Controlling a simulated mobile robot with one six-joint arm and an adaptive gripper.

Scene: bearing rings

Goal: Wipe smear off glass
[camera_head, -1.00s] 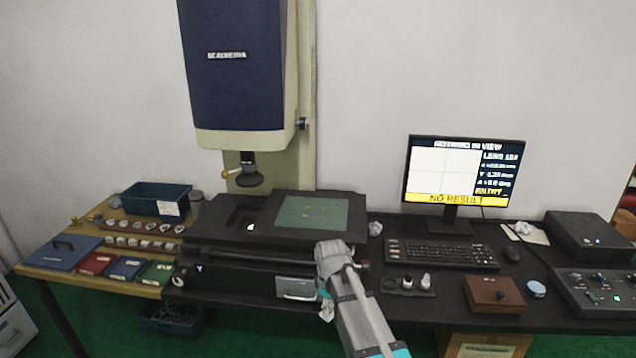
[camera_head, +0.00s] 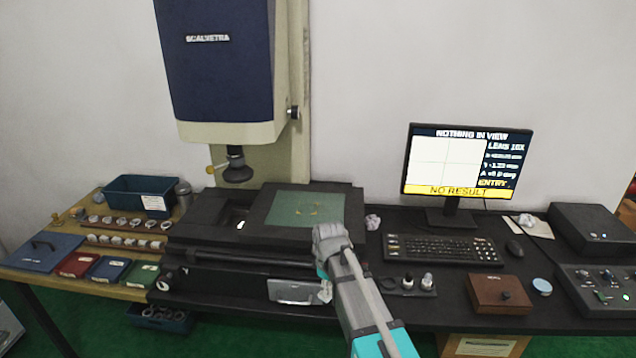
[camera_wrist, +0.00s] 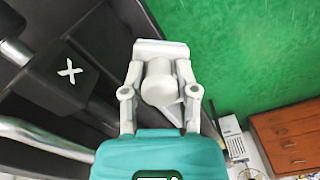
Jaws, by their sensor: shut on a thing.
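The glass plate (camera_head: 285,208) looks green and lies flat in the dark stage under the tall measuring head. Faint yellowish-brown marks (camera_head: 313,210), which look like the smear, show near its middle.
A crumpled white wad (camera_head: 373,222) lies right of the stage; another (camera_head: 525,220) lies behind the mouse. The keyboard (camera_head: 440,249), small bottles (camera_head: 427,281) and a brown box (camera_head: 500,293) fill the right side. The lens (camera_head: 238,172) hangs above the stage's left part.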

